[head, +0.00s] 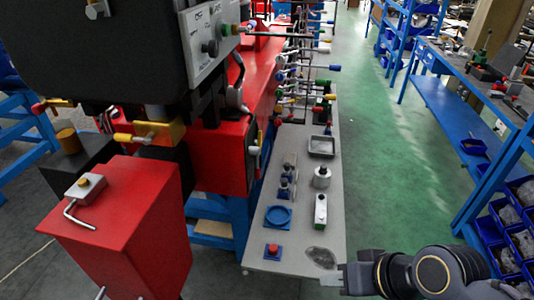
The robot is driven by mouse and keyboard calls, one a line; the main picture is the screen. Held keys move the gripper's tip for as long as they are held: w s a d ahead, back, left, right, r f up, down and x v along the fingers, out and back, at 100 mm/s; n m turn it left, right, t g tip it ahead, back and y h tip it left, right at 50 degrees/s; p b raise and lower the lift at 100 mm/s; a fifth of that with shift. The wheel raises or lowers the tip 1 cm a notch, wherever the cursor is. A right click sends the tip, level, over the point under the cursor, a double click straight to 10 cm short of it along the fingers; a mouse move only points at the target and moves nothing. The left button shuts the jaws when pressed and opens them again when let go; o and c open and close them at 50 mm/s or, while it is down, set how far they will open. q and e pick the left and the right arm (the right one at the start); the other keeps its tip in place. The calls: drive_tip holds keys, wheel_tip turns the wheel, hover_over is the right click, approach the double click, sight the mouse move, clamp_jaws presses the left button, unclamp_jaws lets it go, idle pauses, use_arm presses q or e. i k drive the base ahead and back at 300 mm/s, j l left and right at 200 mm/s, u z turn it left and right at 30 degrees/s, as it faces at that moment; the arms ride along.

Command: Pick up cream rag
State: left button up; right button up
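I see no cloth that is clearly cream. A dark grey, mottled flat patch (322,257) lies at the near right end of the narrow grey bench; I cannot tell if it is a rag. My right gripper (338,275) comes in from the lower right, with its pale tips just below and right of this patch, near the bench's end. Its finger gap is too small to make out. My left gripper is not in view.
The grey bench (297,238) carries a red button box (273,251), a blue ring dish (278,216), a white-green block (320,210), a metal cylinder (322,178) and a dark tray (321,147). Red machinery (130,225) stands left. Green floor (385,170) is clear to the right.

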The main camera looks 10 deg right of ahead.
sight(290, 158)
drive_tip(key=i+l+u, duration=0.1)
drive_tip(key=l, duration=0.25)
drive_tip(key=i+l+u, duration=0.1)
drive_tip(key=l, duration=0.3)
drive_tip(key=i+l, duration=0.25)
drive_tip(key=l, duration=0.15)
drive_tip(key=i+l+u, duration=0.15)
drive_tip(key=l, duration=0.25)
drive_tip(key=l+u, duration=0.1)
drive_tip(key=l, duration=0.3)
drive_tip(key=i+l+u, duration=0.1)
drive_tip(key=l, duration=0.3)
drive_tip(key=i+l, duration=0.1)
drive_tip(key=l, duration=0.35)
drive_tip(key=i+l, duration=0.1)
drive_tip(key=l, duration=0.35)
drive_tip(key=i+l, duration=0.15)
drive_tip(key=l, duration=0.3)
drive_tip(key=i+l, duration=0.1)
drive_tip(key=l, duration=0.35)
drive_tip(key=i+l, duration=0.1)
drive_tip(key=l, duration=0.35)
